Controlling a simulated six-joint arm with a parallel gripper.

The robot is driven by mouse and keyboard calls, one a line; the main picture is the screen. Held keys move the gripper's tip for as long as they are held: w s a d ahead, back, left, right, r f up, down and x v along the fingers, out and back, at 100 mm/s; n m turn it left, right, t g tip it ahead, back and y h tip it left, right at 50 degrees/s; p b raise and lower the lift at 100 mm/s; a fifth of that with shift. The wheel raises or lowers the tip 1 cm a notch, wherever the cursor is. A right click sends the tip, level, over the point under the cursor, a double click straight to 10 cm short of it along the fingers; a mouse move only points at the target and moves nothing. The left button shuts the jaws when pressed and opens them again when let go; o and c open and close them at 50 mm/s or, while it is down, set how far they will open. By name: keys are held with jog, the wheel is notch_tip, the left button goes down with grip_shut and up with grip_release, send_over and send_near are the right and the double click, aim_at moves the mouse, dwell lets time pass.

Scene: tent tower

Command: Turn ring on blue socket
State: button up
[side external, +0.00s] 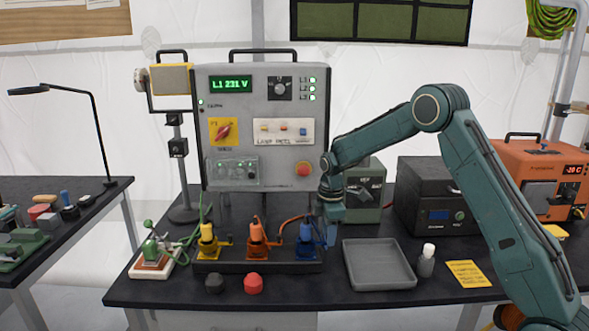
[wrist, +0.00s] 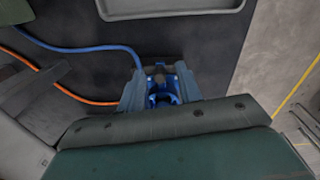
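The blue socket (side external: 306,243) stands at the right end of a dark block, with a blue ring-shaped part on it. My gripper (side external: 332,212) points down, just right of and above the socket in the side view. In the wrist view, the fingers of my gripper (wrist: 161,88) are apart, one on each side of the blue ring part (wrist: 163,93). I cannot tell whether they touch it. The green arm body hides what lies below in the wrist view.
The yellow socket (side external: 207,243) and orange socket (side external: 256,243) share the block, left of the blue one. A grey tray (side external: 378,281) lies to the right. Blue cable (wrist: 85,48) and orange cable (wrist: 78,96) run nearby. Black and red caps lie in front.

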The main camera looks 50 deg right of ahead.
grip_shut()
jog(key=shift+s+a, duration=0.1)
jog(key=a+m, duration=0.8)
jog(key=m, duration=1)
jog(key=shift+w+a+g, duration=0.2)
jog(key=shift+a+g, duration=0.1)
dwell(0.3)
grip_release()
